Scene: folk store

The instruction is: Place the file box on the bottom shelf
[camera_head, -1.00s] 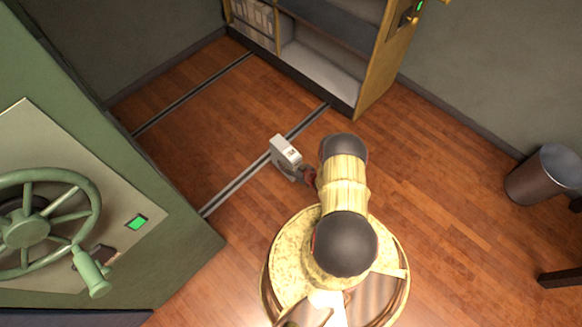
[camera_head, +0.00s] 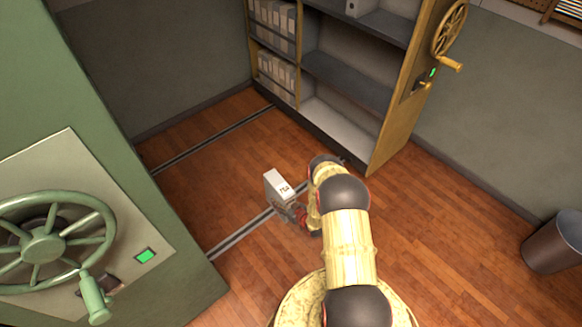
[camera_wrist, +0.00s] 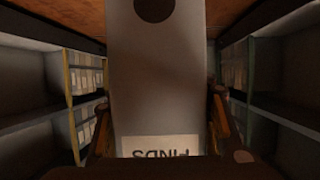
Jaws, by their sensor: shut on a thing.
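The file box (camera_head: 278,187) is a pale grey-white upright box with a dark-lettered label. My gripper (camera_head: 292,212) is shut on it and holds it over the floor rails in the head view. In the wrist view the file box (camera_wrist: 158,75) fills the middle, with a dark round hole at the top and a label at the bottom. The gripper fingers (camera_wrist: 160,135) sit on both sides of it. The bottom shelf (camera_head: 340,130) of the open shelving unit is pale and its right bay looks empty. It lies beyond the box, up and to the right.
Other file boxes (camera_head: 277,72) fill the unit's left bay. The middle shelf (camera_head: 348,82) looks empty. A yellow end panel with a handwheel (camera_head: 449,28) bounds the unit on the right. A green cabinet (camera_head: 180,225) stands at left, a bin (camera_head: 553,245) at right. Floor between is clear.

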